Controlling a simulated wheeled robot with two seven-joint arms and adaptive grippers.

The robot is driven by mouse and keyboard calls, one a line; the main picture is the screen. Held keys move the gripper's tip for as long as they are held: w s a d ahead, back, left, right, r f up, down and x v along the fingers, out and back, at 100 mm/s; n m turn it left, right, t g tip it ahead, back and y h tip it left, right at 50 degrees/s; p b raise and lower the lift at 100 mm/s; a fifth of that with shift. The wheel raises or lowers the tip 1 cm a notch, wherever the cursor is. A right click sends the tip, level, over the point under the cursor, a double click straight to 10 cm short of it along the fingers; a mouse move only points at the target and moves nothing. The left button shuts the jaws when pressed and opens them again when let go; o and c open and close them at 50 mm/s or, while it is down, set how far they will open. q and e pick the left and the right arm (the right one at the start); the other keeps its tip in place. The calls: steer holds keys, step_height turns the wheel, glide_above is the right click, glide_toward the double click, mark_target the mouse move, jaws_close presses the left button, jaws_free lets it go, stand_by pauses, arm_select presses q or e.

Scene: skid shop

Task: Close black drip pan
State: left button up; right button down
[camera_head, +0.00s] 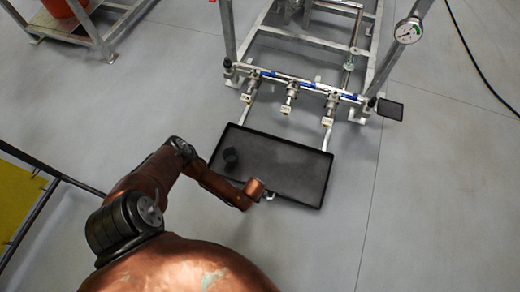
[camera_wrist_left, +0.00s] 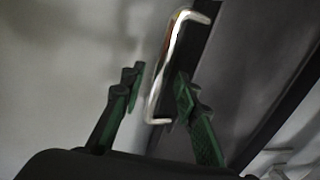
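The black drip pan (camera_head: 285,160) is a shallow rectangular tray, pulled out in front of the metal skid on two light rails. A shiny metal handle (camera_head: 269,196) is on the pan's front edge. My left arm reaches to that edge, with the gripper's fingers mostly hidden there in the head view. In the left wrist view, the green-padded fingers of my left gripper (camera_wrist_left: 160,97) are open, with the handle (camera_wrist_left: 172,65) between and beyond them. Contact cannot be told. My right gripper is not in view.
The metal skid frame (camera_head: 300,38) stands behind the pan, with several valves along its front bar and a pressure gauge (camera_head: 408,31) at right. A dark railing (camera_head: 52,172) is at left. Grey floor (camera_head: 440,200) is clear at right.

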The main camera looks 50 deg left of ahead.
arm_select(q)
steer(key=shift+c, duration=0.4)
jaws_close()
stand_by(0.4)
